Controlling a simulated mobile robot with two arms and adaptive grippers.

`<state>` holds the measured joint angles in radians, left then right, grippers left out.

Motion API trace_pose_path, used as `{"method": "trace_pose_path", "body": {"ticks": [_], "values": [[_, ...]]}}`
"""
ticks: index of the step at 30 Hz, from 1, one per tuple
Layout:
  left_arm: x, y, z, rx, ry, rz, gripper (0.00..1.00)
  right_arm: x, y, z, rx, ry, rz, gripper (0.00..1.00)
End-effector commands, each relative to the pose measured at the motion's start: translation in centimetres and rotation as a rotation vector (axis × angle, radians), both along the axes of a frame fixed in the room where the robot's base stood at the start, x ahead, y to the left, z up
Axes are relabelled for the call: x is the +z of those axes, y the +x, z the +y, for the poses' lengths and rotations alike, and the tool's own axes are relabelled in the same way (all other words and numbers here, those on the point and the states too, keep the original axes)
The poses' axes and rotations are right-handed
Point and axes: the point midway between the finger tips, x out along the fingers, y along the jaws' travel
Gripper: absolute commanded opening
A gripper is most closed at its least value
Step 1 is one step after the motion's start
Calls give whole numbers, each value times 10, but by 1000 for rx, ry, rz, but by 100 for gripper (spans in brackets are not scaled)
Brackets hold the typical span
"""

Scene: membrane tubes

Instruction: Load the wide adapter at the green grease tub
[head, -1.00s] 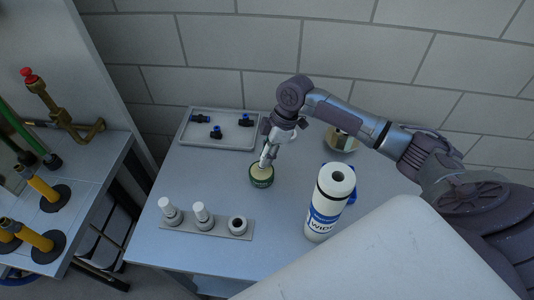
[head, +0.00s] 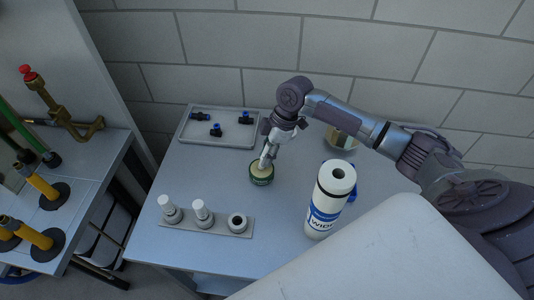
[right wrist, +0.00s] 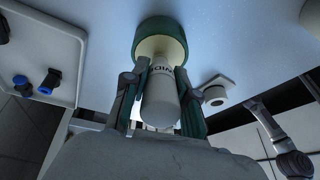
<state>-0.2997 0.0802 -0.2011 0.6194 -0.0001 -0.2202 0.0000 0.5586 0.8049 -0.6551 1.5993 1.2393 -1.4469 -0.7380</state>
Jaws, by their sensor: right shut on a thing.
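The green grease tub (head: 261,180) stands open in the middle of the table and shows pale grease inside. My right gripper (head: 268,152) is above it, shut on a white adapter. In the right wrist view the adapter (right wrist: 160,95) sits between the two fingers, with partly hidden dark lettering that looks like part of "WIDE". Its far end is at the mouth of the green tub (right wrist: 172,27); I cannot tell how deep it reaches into the grease. My left gripper is not in view in the head view.
A grey rack (head: 190,222) at the front left holds two white adapters and a dark-holed ring. A tray (head: 235,138) with blue-ended fittings lies at the back left.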

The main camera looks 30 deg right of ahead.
Motion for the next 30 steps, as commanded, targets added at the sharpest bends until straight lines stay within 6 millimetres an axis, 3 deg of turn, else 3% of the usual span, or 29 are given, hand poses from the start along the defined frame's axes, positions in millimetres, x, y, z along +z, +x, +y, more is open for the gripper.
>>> {"method": "trace_pose_path", "body": {"ticks": [30], "values": [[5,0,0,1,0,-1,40,-1,0,0,-1,-1,2,4]]}}
